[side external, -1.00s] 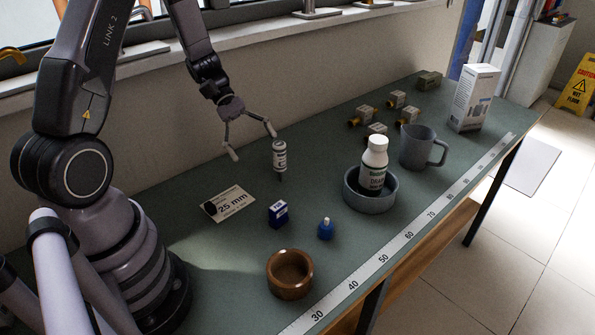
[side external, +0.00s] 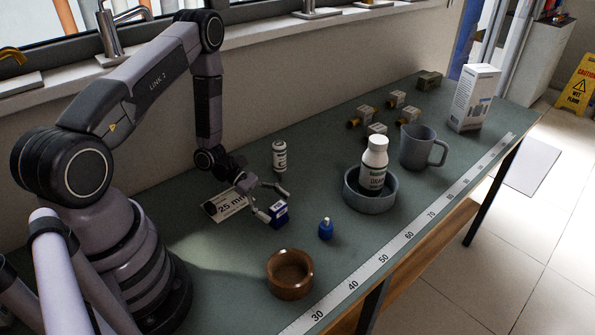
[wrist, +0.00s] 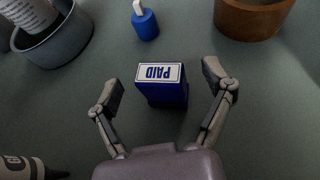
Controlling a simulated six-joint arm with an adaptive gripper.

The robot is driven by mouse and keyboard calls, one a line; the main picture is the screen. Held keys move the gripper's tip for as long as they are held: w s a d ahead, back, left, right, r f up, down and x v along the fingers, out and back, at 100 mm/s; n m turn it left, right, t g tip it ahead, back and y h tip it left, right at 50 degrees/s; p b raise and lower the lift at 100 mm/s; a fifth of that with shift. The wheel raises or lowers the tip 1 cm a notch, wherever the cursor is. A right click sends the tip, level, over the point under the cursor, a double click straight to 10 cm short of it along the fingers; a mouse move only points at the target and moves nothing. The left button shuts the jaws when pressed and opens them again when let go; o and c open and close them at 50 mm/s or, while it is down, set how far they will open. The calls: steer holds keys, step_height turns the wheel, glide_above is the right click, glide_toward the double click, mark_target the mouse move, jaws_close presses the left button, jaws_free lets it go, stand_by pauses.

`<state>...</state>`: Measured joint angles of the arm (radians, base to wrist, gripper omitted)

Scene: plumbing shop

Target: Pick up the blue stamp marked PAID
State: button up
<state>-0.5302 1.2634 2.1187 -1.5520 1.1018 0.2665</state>
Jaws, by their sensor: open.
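The blue stamp (side external: 279,213) stands on the green bench top in the side view. In the wrist view the blue stamp (wrist: 162,88) shows a white label reading PAID, upside down. My gripper (side external: 275,202) is low over the bench at the stamp. In the wrist view my gripper (wrist: 162,88) is open, with one finger on each side of the stamp and a visible gap on both sides. The stamp lies between and slightly beyond the fingertips. Nothing is held.
A small blue bottle (side external: 325,229) and a wooden bowl (side external: 289,286) stand nearby. A grey bowl (side external: 352,203) holds a white bottle (side external: 374,164). A marker-like tube (side external: 279,157) stands behind my gripper, and a 25 mm card (side external: 229,204) lies left. A grey mug (side external: 417,148) stands right.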

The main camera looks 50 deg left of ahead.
steer(key=shift+w+d+f, duration=0.15)
steer(key=shift+d+f, duration=0.05)
steer(key=shift+d, duration=0.2)
steer(key=shift+c, duration=0.2)
steer(key=c, duration=1.2)
steer(key=shift+r, duration=0.1)
